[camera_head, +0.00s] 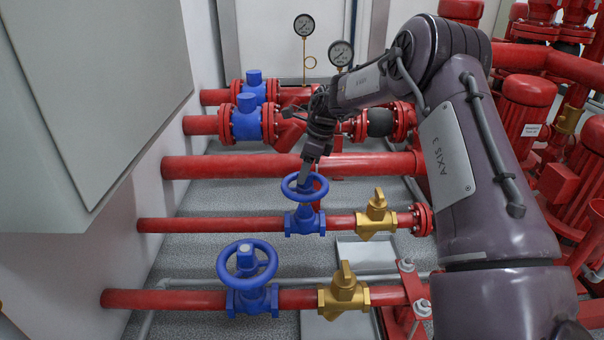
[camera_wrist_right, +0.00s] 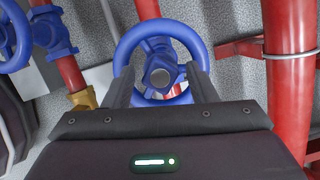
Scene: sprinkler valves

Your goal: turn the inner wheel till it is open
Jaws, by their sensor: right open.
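Two blue handwheels sit on blue valves along two red pipes. The farther, inner wheel (camera_head: 288,189) is on the pipe nearer the wall pipes; it fills the middle of the right wrist view (camera_wrist_right: 160,27). The nearer wheel (camera_head: 246,244) stands apart and shows partly at the left of the wrist view (camera_wrist_right: 22,35). My right gripper (camera_head: 304,180) points down at the inner wheel. Its two fingers (camera_wrist_right: 158,82) are apart, one on each side of the hub, over the near part of the rim. Whether they touch it I cannot tell. My left gripper is out of view.
Brass valves (camera_head: 376,217) (camera_head: 343,293) sit just right of both blue valves. A thick red pipe (camera_head: 240,167) runs behind the inner wheel. A grey cabinet (camera_head: 100,90) stands at the left. Red pumps (camera_head: 525,105) crowd the right.

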